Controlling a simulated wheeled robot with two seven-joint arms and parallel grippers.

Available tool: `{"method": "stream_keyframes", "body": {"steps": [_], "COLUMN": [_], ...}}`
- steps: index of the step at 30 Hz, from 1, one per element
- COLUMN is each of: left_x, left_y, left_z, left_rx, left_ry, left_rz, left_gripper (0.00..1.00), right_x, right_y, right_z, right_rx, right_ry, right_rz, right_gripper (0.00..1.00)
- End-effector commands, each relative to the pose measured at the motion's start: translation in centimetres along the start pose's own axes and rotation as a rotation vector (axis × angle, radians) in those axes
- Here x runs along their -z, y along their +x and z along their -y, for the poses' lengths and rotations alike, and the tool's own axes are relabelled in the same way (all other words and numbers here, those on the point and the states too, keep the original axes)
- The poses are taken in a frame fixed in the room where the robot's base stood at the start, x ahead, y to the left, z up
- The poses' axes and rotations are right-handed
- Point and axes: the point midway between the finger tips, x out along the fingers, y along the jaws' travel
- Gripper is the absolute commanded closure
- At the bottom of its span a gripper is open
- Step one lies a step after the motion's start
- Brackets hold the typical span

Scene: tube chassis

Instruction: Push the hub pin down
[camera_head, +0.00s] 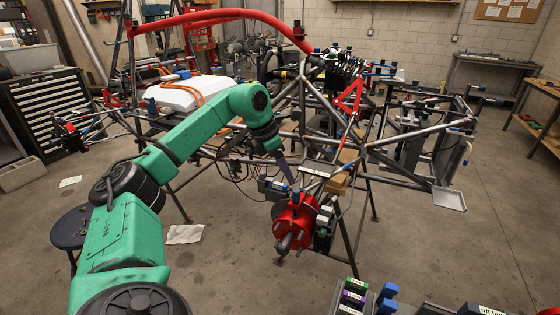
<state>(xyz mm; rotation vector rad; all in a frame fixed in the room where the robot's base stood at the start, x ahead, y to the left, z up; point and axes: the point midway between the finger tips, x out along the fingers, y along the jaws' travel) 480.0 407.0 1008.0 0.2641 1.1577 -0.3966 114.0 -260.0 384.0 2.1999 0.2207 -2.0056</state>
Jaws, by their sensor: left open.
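A red hub (298,217) is mounted at the lower middle of the tube chassis, with a grey shaft sticking out toward me. My green left arm reaches in from the left and bends down toward it. My left gripper (294,190) points down at the top of the red hub, with its dark fingers open. A small blue part shows at the top of the hub beside the fingertips. I cannot tell whether it is the hub pin or whether the fingers touch it. My right gripper is not in view.
The tube chassis (420,135) stands on thin metal legs around the hub. Below right are a rack of colored blocks (352,297) and other parts at the frame's bottom edge. A dark round stool (73,228) is at left. The floor at right is clear.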

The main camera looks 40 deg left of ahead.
Motion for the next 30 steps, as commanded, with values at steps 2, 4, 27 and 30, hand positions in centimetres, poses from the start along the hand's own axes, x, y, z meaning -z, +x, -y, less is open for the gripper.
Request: {"method": "stream_keyframes", "body": {"steps": [2, 4, 27, 30], "left_x": [-0.1, -0.1, -1.2, -5.0], "left_y": [-2.2, -3.6, -4.1, -1.5], "left_z": [-0.1, 0.0, 0.8, 4.0], "left_rx": [-0.002, -0.001, 0.016, 0.077], "left_ry": [0.000, 0.000, 0.019, 0.068], "left_rz": [0.004, 0.001, 0.030, 0.147], "left_gripper": [0.41, 0.41, 0.41, 0.41], "right_x": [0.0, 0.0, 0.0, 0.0], "right_y": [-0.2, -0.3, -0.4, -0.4], "right_z": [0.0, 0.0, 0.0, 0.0], "right_rx": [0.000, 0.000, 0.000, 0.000], "right_ry": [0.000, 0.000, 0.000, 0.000], "right_rz": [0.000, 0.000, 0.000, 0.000], "right_gripper": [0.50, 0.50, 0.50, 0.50]}}
